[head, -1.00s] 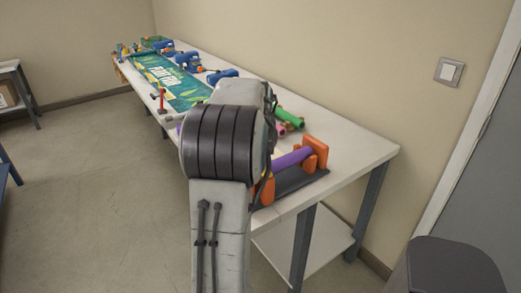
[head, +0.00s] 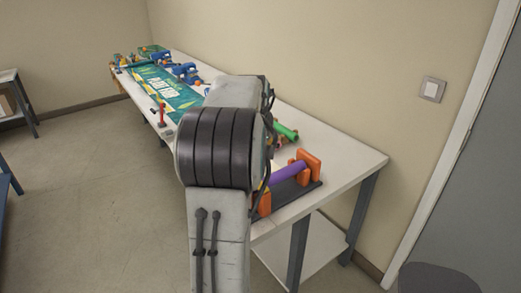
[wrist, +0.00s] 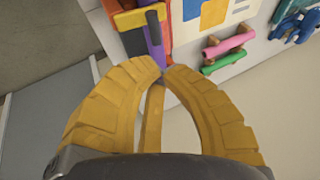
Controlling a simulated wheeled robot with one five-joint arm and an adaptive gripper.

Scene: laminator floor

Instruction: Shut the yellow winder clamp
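The winder stands at the near right end of the table, with orange end blocks (head: 309,163), a purple roll (head: 288,172) and a dark base (head: 296,191). My arm hides part of it. My gripper (wrist: 162,69) has yellow ribbed fingers with tips together. A smooth yellow bar (wrist: 152,120), possibly the clamp, shows between the fingers, behind the tips. I cannot tell whether they touch it. In the head view my arm hides the gripper.
A green roll (head: 286,131) lies on the table behind the winder; pink (wrist: 229,41) and green rolls show in the wrist view. A printed banner (head: 165,88) and blue tools (head: 185,72) lie farther along the table. A wall borders its back; open floor (head: 90,190) lies left.

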